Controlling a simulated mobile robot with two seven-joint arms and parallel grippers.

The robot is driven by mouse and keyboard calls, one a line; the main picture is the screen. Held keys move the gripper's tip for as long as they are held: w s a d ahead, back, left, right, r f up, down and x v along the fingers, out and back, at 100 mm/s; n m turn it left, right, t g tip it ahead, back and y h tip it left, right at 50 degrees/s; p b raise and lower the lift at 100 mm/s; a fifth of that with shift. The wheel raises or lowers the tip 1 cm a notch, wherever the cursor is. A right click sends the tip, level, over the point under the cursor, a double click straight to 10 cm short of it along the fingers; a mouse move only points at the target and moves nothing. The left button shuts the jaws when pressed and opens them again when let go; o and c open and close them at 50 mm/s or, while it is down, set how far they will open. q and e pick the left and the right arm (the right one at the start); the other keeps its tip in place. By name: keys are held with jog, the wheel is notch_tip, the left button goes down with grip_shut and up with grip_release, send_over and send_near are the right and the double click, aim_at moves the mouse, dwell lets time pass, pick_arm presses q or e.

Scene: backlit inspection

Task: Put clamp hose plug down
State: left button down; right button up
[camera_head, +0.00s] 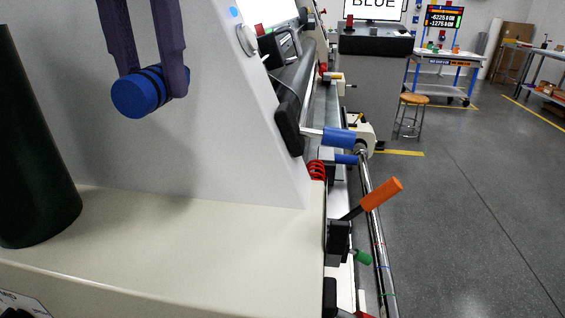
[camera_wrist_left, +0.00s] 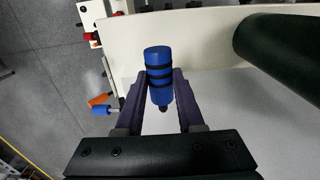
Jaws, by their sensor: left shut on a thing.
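The clamp hose plug is a blue cylinder with black bands (camera_head: 136,96), held in the air at the upper left of the head view. My left gripper (camera_head: 158,84) comes down from above with two dark purple fingers and is shut on the plug. In the left wrist view the plug (camera_wrist_left: 158,62) sits between the fingertips of the gripper (camera_wrist_left: 159,88), with its blue end pointing away and a dark tip towards the palm. The plug appears clear of the beige surface (camera_head: 200,240). My right gripper is not in view.
A dark green cylinder (camera_head: 32,150) stands on the beige surface at the left. A light grey panel (camera_head: 220,130) rises behind the plug. Blue and orange handles (camera_head: 380,198) and a metal rod stick out at the machine's right side. The middle of the beige surface is bare.

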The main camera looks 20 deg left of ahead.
pick_arm(q)
send_over(193, 249)
notch_tip(193, 249, down, 13)
jog(key=shift+r, duration=0.1)
notch_tip(193, 249, down, 5)
jog(key=shift+r, duration=0.1)
jog(key=shift+f, duration=0.2)
jog(key=c, duration=1)
grip_release()
jog(key=shift+b, duration=0.3)
jog(key=o, duration=0.5)
